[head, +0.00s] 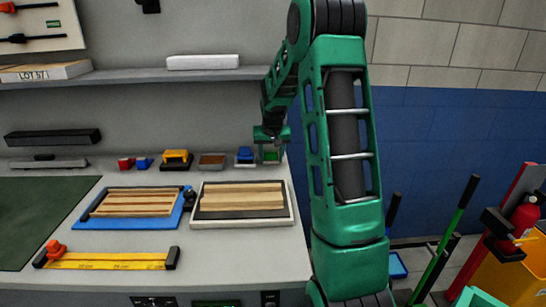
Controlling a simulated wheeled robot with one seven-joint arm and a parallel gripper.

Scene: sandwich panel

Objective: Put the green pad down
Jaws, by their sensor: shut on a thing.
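The green pad (271,157) shows at the far right end of the bench (240,254), near its back edge. My gripper (271,149) points down right over it and is shut on it. The fingers are small and partly dark in this view. I cannot tell whether the pad touches the bench or hangs just above it.
A blue block (245,156) stands close left of the pad, then a brown tray (212,161) and a yellow-topped block (177,158). Striped wood panels lie in a white tray (242,222) and on a blue board (127,223) in front. A shelf (130,76) runs above.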

